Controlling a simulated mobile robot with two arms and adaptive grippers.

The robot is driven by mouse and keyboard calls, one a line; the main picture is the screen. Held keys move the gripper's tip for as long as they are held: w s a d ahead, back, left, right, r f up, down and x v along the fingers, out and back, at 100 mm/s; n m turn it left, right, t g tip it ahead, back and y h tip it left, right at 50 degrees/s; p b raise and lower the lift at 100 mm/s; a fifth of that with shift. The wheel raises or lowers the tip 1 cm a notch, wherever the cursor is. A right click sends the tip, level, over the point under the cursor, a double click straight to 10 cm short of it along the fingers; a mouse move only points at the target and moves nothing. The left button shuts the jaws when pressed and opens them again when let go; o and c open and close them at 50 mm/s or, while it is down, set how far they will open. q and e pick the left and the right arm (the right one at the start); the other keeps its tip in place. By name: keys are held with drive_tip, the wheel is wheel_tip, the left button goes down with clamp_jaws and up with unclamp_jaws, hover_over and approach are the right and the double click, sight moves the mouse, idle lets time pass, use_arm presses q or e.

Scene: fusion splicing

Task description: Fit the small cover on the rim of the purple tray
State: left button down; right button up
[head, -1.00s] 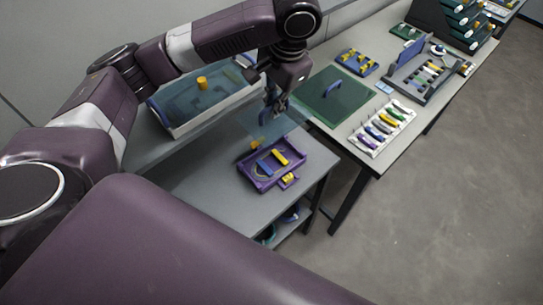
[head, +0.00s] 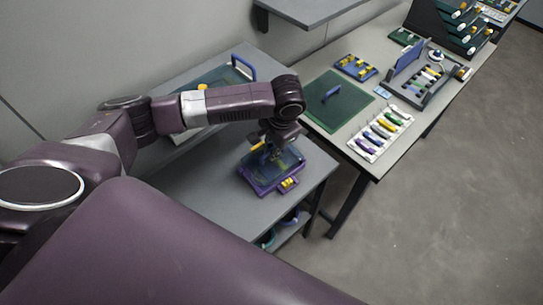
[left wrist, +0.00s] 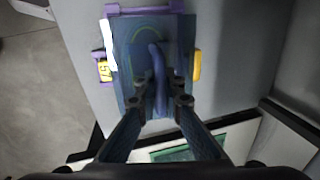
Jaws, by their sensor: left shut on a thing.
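The small cover (head: 290,158) is a see-through bluish plate with an upright blue handle (left wrist: 158,70). My left gripper (head: 272,153) is shut on this handle, which shows between its fingertips (left wrist: 159,103) in the left wrist view. The cover lies over the purple tray (head: 262,189); whether it touches the rim all round cannot be told. The tray's inside is mostly hidden. My right gripper is not in view.
The grey table (head: 205,195) is clear around the tray. On the adjoining table are a green plate with a handle (head: 345,105), a white rack of coloured pieces (head: 382,132) and a grey holder (head: 425,80).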

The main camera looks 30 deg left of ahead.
sight(277, 164)
use_arm(q)
drive_tip(key=shift+f, duration=1.75)
drive_tip(key=shift+f, duration=0.1)
drive_tip(key=c, duration=2.1)
unclamp_jaws()
drive_tip(key=shift+r, duration=0.3)
drive_tip(key=r, duration=0.3)
drive_tip(key=d+r, duration=0.1)
drive_tip(key=r, duration=0.3)
drive_tip(key=s+d+r+b, duration=0.1)
drive_tip(key=r, duration=0.3)
drive_tip(key=shift+d+r, duration=0.15)
drive_tip(key=shift+r, duration=0.1)
